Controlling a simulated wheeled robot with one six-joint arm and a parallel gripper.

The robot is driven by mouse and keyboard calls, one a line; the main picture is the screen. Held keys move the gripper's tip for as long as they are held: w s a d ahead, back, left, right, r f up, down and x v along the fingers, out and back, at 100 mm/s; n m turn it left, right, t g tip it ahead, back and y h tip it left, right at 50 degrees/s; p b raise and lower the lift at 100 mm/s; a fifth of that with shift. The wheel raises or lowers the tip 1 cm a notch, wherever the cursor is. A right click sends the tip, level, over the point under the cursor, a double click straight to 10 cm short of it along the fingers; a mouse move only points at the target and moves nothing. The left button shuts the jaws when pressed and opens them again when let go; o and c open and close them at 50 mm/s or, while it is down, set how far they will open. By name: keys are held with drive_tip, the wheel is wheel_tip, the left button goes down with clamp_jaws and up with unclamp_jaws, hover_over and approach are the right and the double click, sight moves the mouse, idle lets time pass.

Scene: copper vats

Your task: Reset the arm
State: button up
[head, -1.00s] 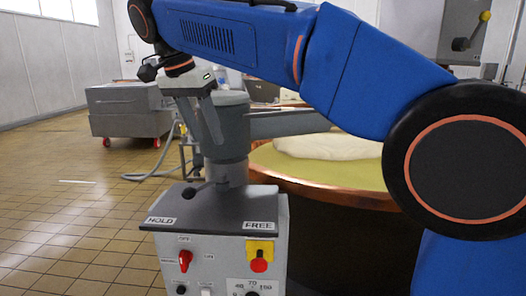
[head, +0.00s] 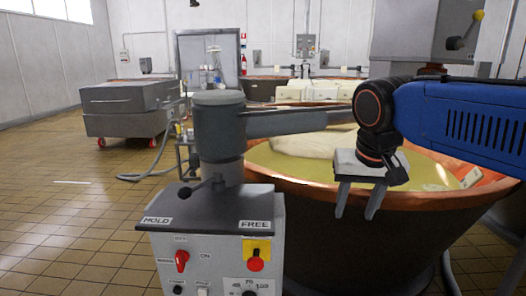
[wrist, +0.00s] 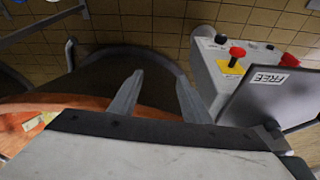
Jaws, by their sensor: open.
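My gripper (head: 356,200) is at the right of the head view, in front of the near copper vat's rim. Its two fingers point down, apart and empty. In the wrist view my gripper (wrist: 158,100) also shows its fingers spread, with nothing between them. Behind it the copper vat (head: 330,190) holds yellowish liquid and a pale mass (head: 305,146).
A steel cart (head: 130,108) stands back left. The tiled floor at left is clear.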

drive_tip(key=s+d+f, duration=0.4)
drive_tip(key=s+f, duration=0.2)
drive_tip(key=f, duration=0.2)
drive_tip(key=s+d+f+n+t, duration=0.1)
drive_tip(key=s+d+f, duration=0.3)
drive_tip(key=s+f, duration=0.2)
wheel_tip(320, 180, down, 2)
drive_tip(key=shift+s+d+f+n, duration=0.1)
drive_tip(key=shift+s+d+n, duration=0.2)
drive_tip(key=shift+s, duration=0.05)
idle(0.9)
